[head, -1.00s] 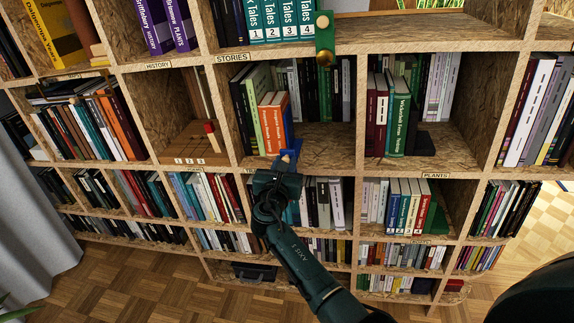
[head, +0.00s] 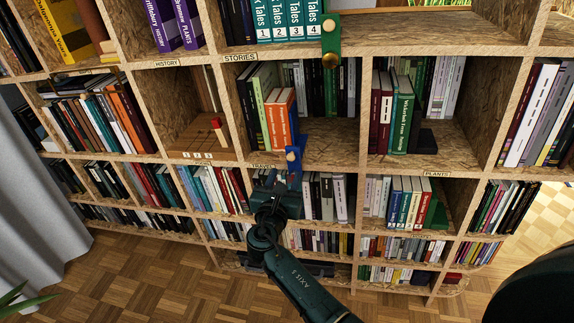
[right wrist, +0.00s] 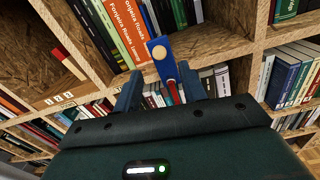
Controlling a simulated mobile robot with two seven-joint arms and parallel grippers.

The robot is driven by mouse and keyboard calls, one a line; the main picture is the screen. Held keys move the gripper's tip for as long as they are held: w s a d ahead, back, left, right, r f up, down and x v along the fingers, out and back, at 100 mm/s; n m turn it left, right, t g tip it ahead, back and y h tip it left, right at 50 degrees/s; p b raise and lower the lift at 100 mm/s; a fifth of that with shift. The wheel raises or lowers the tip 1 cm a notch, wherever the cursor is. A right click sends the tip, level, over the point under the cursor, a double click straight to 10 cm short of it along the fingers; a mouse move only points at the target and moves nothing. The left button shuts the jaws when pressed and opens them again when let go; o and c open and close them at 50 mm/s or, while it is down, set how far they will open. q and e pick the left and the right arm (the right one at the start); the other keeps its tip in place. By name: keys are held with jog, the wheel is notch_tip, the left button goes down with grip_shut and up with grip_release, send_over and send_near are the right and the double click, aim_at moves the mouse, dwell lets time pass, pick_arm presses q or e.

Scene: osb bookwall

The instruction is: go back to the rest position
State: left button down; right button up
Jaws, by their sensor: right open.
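My right gripper (head: 277,180) is in front of the shelf board below the compartment with the orange books (head: 280,118). In the right wrist view its two fingers (right wrist: 161,88) stand apart, open. A blue piece with a round pale knob (head: 293,160) stands at the shelf's front edge beside the orange books. In the right wrist view the blue piece (right wrist: 158,49) shows beyond and between the fingers; I see no grip on it. My left gripper is not in view.
The OSB bookwall (head: 310,50) fills the view, with books in most compartments. A green piece with a brass knob (head: 331,42) hangs over the upper shelf edge. A wooden stand with a red-topped peg (head: 217,127) is at left. Parquet floor (head: 150,285) is clear in front.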

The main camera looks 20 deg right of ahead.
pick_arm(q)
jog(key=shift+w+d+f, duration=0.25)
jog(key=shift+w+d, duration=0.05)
